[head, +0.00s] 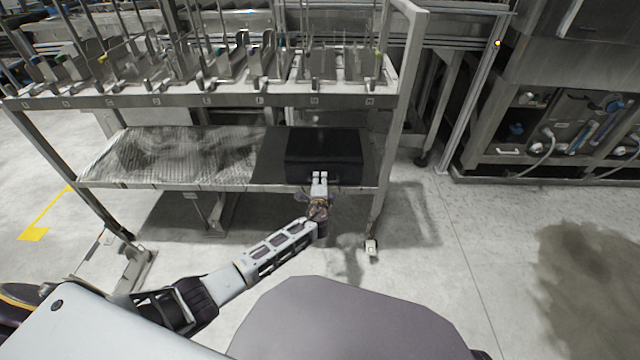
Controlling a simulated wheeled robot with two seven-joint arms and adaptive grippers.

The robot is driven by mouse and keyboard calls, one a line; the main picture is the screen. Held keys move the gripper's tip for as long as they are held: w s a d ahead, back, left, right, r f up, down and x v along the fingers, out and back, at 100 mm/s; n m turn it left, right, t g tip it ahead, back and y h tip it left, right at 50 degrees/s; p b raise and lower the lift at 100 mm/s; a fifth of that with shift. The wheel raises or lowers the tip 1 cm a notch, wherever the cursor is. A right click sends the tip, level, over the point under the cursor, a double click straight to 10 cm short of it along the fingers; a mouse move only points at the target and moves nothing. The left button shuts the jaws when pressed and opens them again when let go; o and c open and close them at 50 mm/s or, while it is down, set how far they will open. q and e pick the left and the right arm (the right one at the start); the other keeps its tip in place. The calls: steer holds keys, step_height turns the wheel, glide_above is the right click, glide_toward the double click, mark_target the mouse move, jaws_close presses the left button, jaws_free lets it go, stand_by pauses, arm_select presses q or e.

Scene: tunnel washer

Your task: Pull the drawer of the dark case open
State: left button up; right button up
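The dark case (325,146) is a black box on the right part of the cart's lower shelf. Its front faces me, and the drawer's edges are too dark to make out. My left gripper (319,178) is right at the lower front of the case, with its fingers pointing at it. The fingers look close together, but I cannot tell whether they hold a handle or touch the front. My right gripper is not in view.
The steel cart's lower shelf (180,152) is reflective and bare left of the case. Its upper shelf (220,98) carries several metal holders above the case. A cart leg with a caster (371,245) stands right of my gripper. Floor at right is clear.

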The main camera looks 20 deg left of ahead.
arm_select(q)
jaws_close()
steer(key=shift+s, duration=0.1)
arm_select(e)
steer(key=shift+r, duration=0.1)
arm_select(q)
steer(key=f+p+v, duration=0.3)
steer(key=v, duration=1.1)
steer(key=shift+s+d+p, duration=0.15)
steer(key=shift+s+p, duration=0.15)
steer(key=shift+s, duration=0.05)
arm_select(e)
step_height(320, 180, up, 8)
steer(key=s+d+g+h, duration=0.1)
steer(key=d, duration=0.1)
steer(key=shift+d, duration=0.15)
